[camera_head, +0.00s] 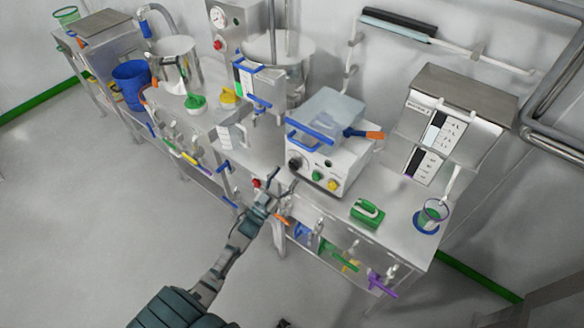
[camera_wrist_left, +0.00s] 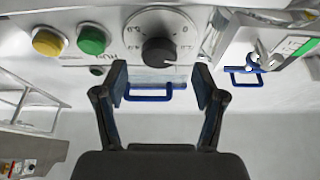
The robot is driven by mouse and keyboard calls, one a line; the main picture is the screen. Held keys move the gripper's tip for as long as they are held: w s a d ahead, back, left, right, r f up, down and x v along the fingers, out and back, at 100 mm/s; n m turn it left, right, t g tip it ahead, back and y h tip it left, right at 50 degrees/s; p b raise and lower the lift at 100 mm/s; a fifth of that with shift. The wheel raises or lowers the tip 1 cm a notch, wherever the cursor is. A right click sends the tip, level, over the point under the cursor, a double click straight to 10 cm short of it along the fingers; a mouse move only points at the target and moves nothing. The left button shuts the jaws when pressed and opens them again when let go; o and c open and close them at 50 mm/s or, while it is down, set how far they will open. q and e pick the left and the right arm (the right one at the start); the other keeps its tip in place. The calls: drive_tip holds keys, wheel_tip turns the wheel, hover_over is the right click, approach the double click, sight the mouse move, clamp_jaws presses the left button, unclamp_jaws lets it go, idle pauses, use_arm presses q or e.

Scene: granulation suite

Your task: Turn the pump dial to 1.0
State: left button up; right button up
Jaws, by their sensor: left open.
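The pump (camera_head: 318,150) is a white box with a clear lid and a blue handle, on the steel bench. Its black dial (camera_head: 294,163) is at the left of its front face. In the left wrist view the dial (camera_wrist_left: 158,51) sits in a pale round scale, seen upside down; I cannot read its setting. My left gripper (camera_head: 272,186) is open and empty, in front of and below the dial. In the left wrist view the left gripper (camera_wrist_left: 160,84) has its two fingers apart, either side of the dial's line, not touching it. My right gripper is not in view.
Beside the dial are a yellow button (camera_wrist_left: 47,41) and a green button (camera_wrist_left: 91,40). A green object (camera_head: 367,213) and a blue-rimmed beaker (camera_head: 432,215) stand to the right on the bench. Valves with coloured handles hang along the bench's front. The floor at left is clear.

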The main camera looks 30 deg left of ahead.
sight(292, 167)
use_arm(q)
drive_tip(key=shift+x, duration=2.15)
drive_tip(key=c, duration=1.1)
drive_tip(key=shift+m, duration=0.4)
drive_tip(key=shift+c, duration=0.2)
